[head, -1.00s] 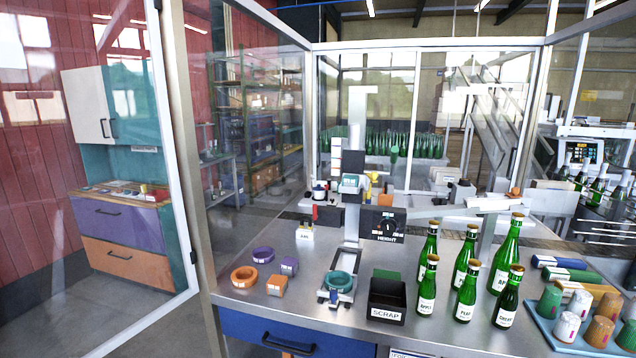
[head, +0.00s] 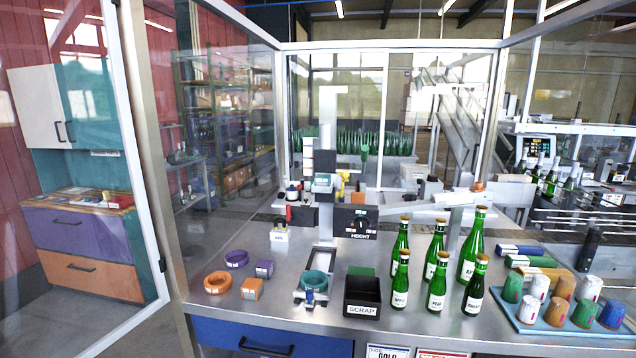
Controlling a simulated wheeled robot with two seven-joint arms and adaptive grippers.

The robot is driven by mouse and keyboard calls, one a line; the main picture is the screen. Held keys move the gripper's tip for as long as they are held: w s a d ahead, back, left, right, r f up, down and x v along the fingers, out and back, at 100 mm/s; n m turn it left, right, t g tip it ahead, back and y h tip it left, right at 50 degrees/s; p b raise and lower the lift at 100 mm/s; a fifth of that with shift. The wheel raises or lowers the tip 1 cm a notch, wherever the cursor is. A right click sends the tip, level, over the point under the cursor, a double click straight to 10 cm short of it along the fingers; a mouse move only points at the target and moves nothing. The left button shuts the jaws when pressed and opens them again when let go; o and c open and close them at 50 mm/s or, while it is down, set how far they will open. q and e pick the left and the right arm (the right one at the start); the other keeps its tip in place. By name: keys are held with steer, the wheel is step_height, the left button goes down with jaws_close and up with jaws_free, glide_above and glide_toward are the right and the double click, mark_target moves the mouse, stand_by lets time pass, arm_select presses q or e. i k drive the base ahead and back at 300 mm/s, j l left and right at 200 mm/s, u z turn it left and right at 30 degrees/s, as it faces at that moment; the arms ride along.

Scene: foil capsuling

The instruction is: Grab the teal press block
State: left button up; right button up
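A small block with teal on it (head: 323,184) sits at the head of the press, on the upright metal column (head: 326,125); it looks like the teal press block. Below it, a teal ring (head: 314,281) sits in the holder at the foot of the press. A purple block (head: 263,268) and an orange block (head: 251,289) stand on the bench to the left, beside a purple ring (head: 236,258) and an orange ring (head: 217,283). Neither of my grippers is in view.
A black scrap bin (head: 362,297) stands right of the press foot. Several green bottles (head: 436,285) stand further right, then a blue tray (head: 530,322) of coloured capsules. The height control box (head: 356,221) adjoins the column. A glass door frame (head: 150,150) stands at left.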

mark_target(319, 180)
steer(key=i+l, duration=0.2)
steer(key=l, duration=0.2)
steer(key=i+l, duration=0.2)
steer(key=l, duration=0.2)
steer(key=i+l+z, duration=0.1)
steer(key=l, duration=0.35)
steer(key=i+l, duration=0.35)
